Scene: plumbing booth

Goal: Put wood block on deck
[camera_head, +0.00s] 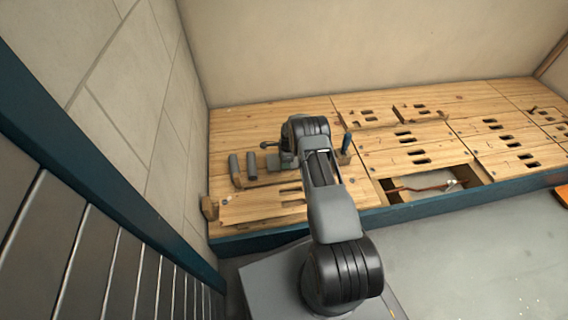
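The wooden deck (240,134) is a long, low platform of light planks with a dark blue front edge. A small wood block (209,207) sits at its front left corner, close to the wall. Another small wooden piece (345,158) stands near a blue upright handle, just right of my arm. I cannot tell for sure which is the task's block. My arm reaches over the left part of the deck. Its outer end is mostly hidden behind its own links, so I cannot make out the gripper's fingers or whether they hold anything.
Grey cylinders (236,168) stand on the deck left of my arm. An opening with a copper pipe (425,187) lies to the right. Several slotted panels cover the deck further right. A tiled wall (140,90) closes the left side. Grey floor (470,255) is clear in front.

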